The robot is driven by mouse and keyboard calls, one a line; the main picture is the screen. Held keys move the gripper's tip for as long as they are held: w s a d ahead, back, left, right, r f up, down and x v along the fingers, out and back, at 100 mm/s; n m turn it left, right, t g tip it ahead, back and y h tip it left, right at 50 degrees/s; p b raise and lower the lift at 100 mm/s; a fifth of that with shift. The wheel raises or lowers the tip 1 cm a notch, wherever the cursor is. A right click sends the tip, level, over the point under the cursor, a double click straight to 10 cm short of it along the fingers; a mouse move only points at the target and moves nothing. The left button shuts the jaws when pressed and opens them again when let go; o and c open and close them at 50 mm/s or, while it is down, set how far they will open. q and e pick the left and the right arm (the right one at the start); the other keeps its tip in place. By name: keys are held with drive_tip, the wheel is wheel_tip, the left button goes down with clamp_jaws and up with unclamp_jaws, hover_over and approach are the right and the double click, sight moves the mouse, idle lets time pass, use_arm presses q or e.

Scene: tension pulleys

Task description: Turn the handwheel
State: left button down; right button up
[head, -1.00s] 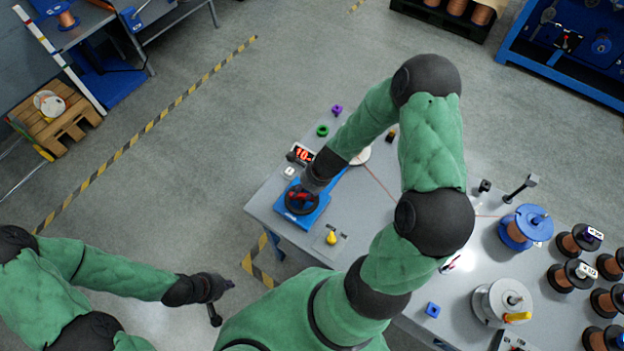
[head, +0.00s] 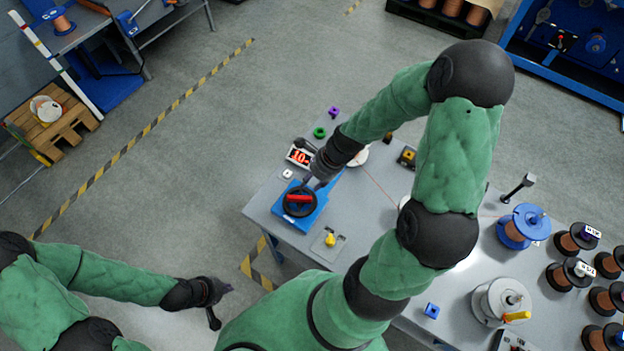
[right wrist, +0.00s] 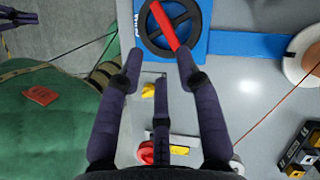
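The handwheel (head: 287,204) has a black rim and a red bar across it, on a blue base at the table's left end. In the head view the red bar lies nearly level. The wheel also shows at the top of the right wrist view (right wrist: 153,38). My right gripper (head: 313,184) is beside the wheel's upper right edge in the head view. In the right wrist view its fingers (right wrist: 159,60) are spread, with nothing between them and tips just below the wheel. My left gripper (head: 222,303) is off the table at lower left, fingers apart and empty.
A red digital display (head: 300,156) stands behind the wheel. A yellow knob (head: 330,239) is in front of it to the right. A white spool (head: 360,157) lies nearby with a thin red line running from it. Several spools stand at the table's right.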

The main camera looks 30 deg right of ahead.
sight(300, 200)
drive_tip(key=shift+o, duration=0.8)
drive_tip(key=w+a+f+n+g+h+b, duration=0.1)
drive_tip(key=f+n+b, duration=0.2)
drive_tip(key=n, duration=0.9)
drive_tip(key=w+a+f+n+g+h+b, duration=0.1)
drive_tip(key=f+n+b, duration=0.3)
drive_tip(key=n, duration=0.8)
drive_tip(key=w+f+n+h+b, duration=0.1)
drive_tip(key=f+n+b, duration=0.3)
drive_tip(key=n+b, duration=0.3)
drive_tip(key=shift+w+a+f+n+g+h, duration=0.1)
drive_tip(key=shift+a+f+n+g+h, duration=0.1)
drive_tip(key=shift+n, duration=1)
drive_tip(key=shift+a+f+n+g+h, duration=0.1)
drive_tip(key=shift+a+n+g, duration=0.1)
drive_tip(key=shift+n, duration=1)
drive_tip(key=shift+r, duration=0.1)
clamp_jaws()
